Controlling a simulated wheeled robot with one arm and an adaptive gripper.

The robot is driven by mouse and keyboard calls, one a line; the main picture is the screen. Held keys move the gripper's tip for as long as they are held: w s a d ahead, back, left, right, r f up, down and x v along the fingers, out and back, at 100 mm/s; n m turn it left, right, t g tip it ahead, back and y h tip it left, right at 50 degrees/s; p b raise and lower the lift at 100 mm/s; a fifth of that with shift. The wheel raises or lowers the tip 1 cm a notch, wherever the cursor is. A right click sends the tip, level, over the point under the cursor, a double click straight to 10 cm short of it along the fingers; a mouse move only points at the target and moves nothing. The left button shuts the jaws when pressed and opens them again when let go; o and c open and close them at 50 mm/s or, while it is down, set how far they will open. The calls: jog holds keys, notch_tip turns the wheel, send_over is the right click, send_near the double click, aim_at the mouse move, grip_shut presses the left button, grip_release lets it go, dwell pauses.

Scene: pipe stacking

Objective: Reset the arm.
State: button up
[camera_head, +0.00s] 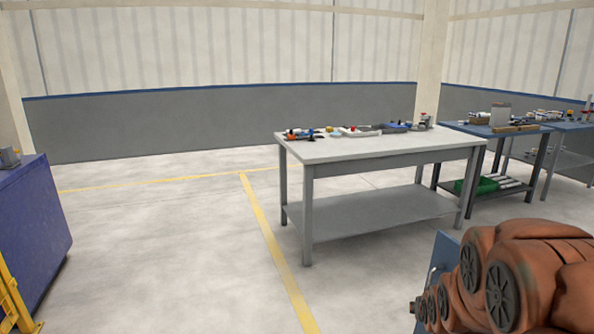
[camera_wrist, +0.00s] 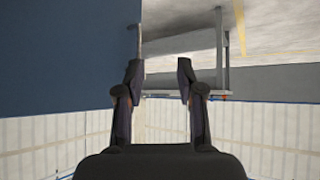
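My gripper (camera_wrist: 160,80) shows in the wrist view with its two dark fingers apart and nothing between them. The wrist view looks upside down, with the wall low and the floor at the top. My orange arm is folded at the lower right of the head view. The gripper itself cannot be made out in the head view. No pipe can be made out for certain in either view.
A white-topped table (camera_head: 375,148) with tools stands ahead. A blue-topped table (camera_head: 482,130) with a green bin (camera_head: 480,185) below is behind it. A blue cabinet (camera_head: 35,225) is at left. A dark blue surface (camera_wrist: 65,50) fills the wrist view's upper left. Floor left of centre is clear.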

jog(key=s+a+r+g+y+p, duration=0.1)
jog(key=s+a+r+g+p, duration=0.2)
jog(key=s, duration=0.8)
jog(key=s+a+r+n+g+p, duration=0.1)
jog(key=s+a+r+g+p, duration=0.3)
jog(key=s+r+p, duration=0.3)
jog(key=s+a+r+n+g+y+p, duration=0.1)
jog(key=s+a+r+g+p, duration=0.2)
jog(key=s+r, duration=0.7)
jog(key=s+a+p, duration=0.1)
jog(key=s+a, duration=0.1)
jog(key=s, duration=0.5)
jog(key=shift+s+g+y+p, duration=0.15)
jog(key=shift+g+y+p, duration=0.15)
jog(key=shift+p, duration=0.1)
jog(key=shift+r, duration=0.1)
